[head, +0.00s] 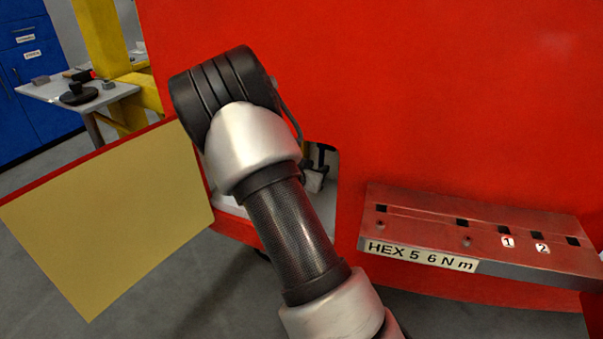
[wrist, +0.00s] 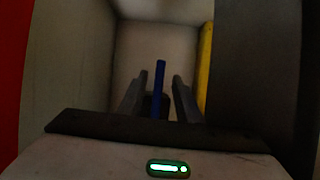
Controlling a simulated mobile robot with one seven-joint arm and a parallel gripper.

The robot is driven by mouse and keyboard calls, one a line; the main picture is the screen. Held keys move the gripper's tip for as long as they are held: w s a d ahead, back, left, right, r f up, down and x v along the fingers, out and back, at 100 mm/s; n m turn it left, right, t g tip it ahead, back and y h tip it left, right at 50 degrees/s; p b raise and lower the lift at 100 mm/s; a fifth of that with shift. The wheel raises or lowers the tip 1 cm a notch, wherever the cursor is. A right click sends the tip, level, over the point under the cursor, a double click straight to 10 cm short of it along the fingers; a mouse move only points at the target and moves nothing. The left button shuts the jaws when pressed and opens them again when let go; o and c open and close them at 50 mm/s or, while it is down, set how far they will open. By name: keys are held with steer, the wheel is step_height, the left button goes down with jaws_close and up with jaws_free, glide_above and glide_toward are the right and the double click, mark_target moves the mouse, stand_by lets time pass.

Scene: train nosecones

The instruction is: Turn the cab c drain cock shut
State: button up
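In the wrist view a narrow blue bar (wrist: 160,82) stands upright inside a dim, pale-walled recess (wrist: 125,50). It looks like the handle of a drain cock, but no cab letter is visible on it. My gripper (wrist: 158,80) has its two dark fingers apart, one on each side of the blue bar, with a gap showing on both sides. The base of the bar is dark and hard to make out. In the head view my arm hides the gripper and most of the opening (head: 328,195) in the red cab front (head: 430,90).
An open flap (head: 110,215) with a tan inner face hangs left of the opening. A red ledge (head: 480,225) marked "HEX 5 6 N m" juts out at right. A yellow strip (wrist: 206,65) borders the recess. A workbench (head: 85,95) and blue cabinets (head: 40,75) stand at back left.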

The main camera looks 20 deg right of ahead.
steer(key=p+v, duration=0.3)
steer(key=v, duration=1.2)
steer(key=shift+s+a, duration=0.1)
steer(key=s+a+r+n+y, duration=0.2)
steer(key=a+r+n+y, duration=0.1)
steer(key=a+r+y, duration=0.35)
steer(key=s+a+r+n+y, duration=0.25)
steer(key=a+r+y, duration=0.25)
steer(key=a+r, duration=0.25)
steer(key=s+d+r+n+g+h, duration=0.1)
steer(key=s+d+r+n+g, duration=0.1)
steer(key=s, duration=0.9)
steer(key=s+d+r+n+g, duration=0.1)
steer(key=s+d+n, duration=0.15)
steer(key=s, duration=0.75)
step_height(320, 180, up, 20)
steer(key=p, duration=2)
steer(key=shift+s, duration=0.45)
